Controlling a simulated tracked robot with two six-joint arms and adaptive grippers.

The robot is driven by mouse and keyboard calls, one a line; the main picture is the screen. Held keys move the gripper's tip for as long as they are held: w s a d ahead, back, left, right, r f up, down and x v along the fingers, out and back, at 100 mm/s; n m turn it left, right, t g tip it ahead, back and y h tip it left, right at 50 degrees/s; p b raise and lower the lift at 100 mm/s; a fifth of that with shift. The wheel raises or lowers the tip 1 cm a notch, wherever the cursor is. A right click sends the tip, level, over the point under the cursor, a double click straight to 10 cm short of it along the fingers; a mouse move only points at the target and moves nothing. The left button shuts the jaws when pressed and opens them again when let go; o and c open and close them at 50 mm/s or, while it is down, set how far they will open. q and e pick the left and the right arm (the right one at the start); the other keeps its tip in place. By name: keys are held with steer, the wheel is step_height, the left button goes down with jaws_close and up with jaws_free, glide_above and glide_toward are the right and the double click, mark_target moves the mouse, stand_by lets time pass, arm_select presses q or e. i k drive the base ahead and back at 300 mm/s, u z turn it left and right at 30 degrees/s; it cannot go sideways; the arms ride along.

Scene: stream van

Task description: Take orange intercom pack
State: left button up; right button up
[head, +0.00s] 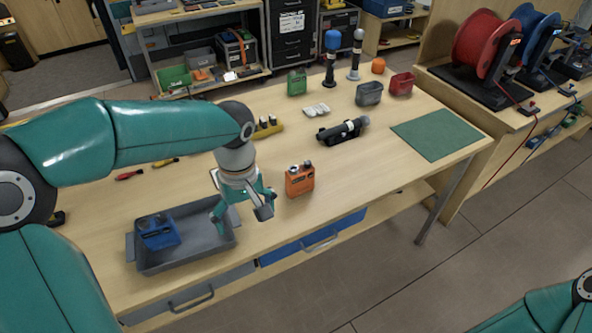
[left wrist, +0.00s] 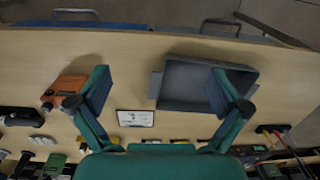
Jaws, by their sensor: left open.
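The orange intercom pack (head: 300,181) stands upright on the wooden table, right of my left gripper (head: 241,212) in the head view. My left gripper is open and empty, pointing down over the table between the pack and the grey tray. In the left wrist view the orange pack (left wrist: 66,88) lies just outside the left finger, not between the fingers, which are partly spread (left wrist: 160,90). I cannot tell whether that finger touches it. My right gripper is out of view.
The grey tray (head: 190,262) holds a blue pack (head: 158,232), left of the gripper. A black handheld device (head: 340,133) lies behind the orange pack. A green mat (head: 437,134) lies at the right. A white card (left wrist: 135,118) shows in the left wrist view. Table right of the pack is clear.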

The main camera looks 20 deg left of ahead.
mark_target(297, 183)
steer(key=i, duration=0.85)
steer(key=z, duration=0.05)
